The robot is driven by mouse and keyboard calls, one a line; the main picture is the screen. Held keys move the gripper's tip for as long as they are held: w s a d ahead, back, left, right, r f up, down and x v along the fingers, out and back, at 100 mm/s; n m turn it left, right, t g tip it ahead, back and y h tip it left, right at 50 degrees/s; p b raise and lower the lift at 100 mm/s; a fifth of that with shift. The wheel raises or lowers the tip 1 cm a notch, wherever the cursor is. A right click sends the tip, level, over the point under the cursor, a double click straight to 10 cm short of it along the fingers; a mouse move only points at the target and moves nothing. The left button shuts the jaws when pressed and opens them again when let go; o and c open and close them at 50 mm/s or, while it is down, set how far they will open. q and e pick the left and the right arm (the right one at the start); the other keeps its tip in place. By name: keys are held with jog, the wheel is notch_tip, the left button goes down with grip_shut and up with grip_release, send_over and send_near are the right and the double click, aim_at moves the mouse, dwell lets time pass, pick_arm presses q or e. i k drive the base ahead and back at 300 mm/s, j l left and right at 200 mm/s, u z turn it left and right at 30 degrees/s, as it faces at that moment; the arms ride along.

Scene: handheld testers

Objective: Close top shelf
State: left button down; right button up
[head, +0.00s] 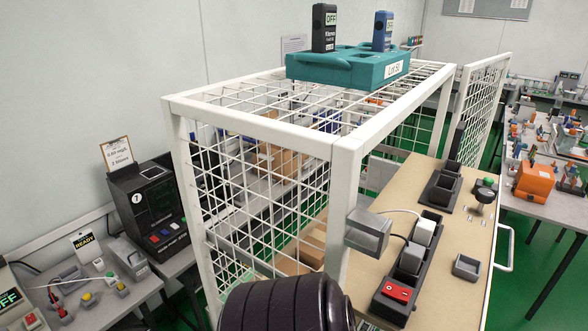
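A white wire-mesh cage (335,150) stands in the middle of the head view. A beige shelf board (462,245) extends out from the right side of the cage, with a pale bar handle (508,248) on its right edge. Black holders, grey blocks and a red block (397,291) sit on the board. A mesh door panel (482,108) stands swung out behind the board. Neither of my grippers shows; a dark ribbed arm part of mine covers the bottom middle and the lower front of the cage.
A teal tray (345,72) with a black tester (324,28) and a blue tester (382,30) sits on the cage top. A bench with testers (85,290) is at left, and another table (556,200) is at right. Cardboard boxes (278,160) show through the mesh. Green floor separates cage and right table.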

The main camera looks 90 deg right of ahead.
aim_at(451, 287)
jog(key=z, duration=1)
jog(key=l+z, duration=0.1)
jog(key=z, duration=0.35)
jog(key=k+z, duration=0.1)
jog(key=z, duration=0.4)
jog(key=l+z, duration=0.1)
jog(key=z, duration=1.4)
jog(key=l+z, duration=0.1)
jog(key=z, duration=0.4)
jog(key=i+l+z, duration=0.1)
jog(key=i+l+u, duration=0.15)
jog(key=l+u, duration=0.15)
jog(key=u, duration=0.2)
